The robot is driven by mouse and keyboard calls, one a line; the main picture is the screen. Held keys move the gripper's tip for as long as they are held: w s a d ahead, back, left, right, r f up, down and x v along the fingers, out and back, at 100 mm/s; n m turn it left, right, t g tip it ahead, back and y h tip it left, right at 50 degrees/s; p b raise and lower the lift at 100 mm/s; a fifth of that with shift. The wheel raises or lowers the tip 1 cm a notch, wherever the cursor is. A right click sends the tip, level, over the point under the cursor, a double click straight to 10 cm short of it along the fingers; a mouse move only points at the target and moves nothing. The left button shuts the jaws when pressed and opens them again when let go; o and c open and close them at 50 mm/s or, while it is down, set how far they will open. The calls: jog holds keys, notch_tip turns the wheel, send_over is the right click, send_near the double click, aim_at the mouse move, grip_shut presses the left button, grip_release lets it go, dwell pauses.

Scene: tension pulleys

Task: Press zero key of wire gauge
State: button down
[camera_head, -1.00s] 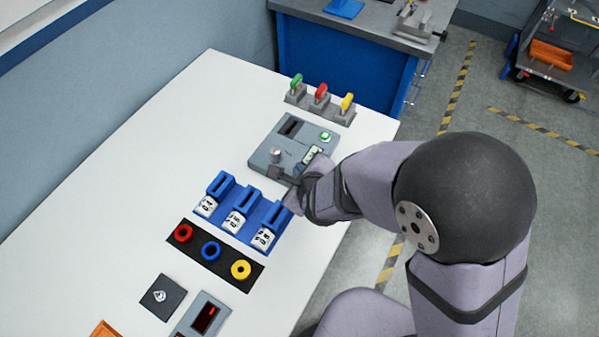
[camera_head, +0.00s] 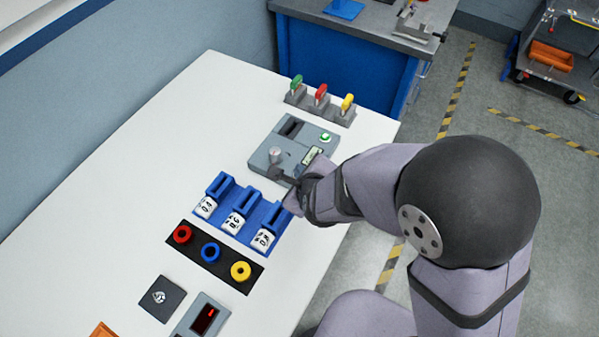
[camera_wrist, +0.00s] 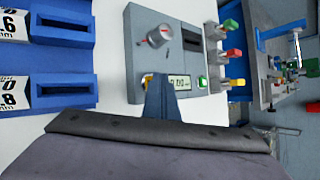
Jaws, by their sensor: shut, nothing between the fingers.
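A grey instrument, which looks like the wire gauge (camera_head: 268,157), lies flat on the white table. It has a dark slot, a round silver knob (camera_head: 276,154), a lit display (camera_head: 312,156) and a green round button (camera_head: 326,137). In the wrist view the display (camera_wrist: 180,83) and the green button (camera_wrist: 203,82) show just right of the fingers. My gripper (camera_head: 276,173) is shut and empty over the instrument's near edge. In the wrist view its fingers (camera_wrist: 161,82) partly cover a small yellow part (camera_wrist: 147,79). I cannot tell whether the fingertips touch the instrument.
A blue rack (camera_head: 228,222) with labelled slots stands close by the gripper. Green, red and yellow handles (camera_head: 321,92) stand behind the instrument. The table's left side is clear.

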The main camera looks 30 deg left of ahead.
jog(key=shift+r+p, duration=0.4)
jog(key=shift+r, duration=0.3)
jog(key=shift+r, duration=0.1)
jog(key=shift+r+p, duration=1.85)
jog(key=shift+r, duration=0.55)
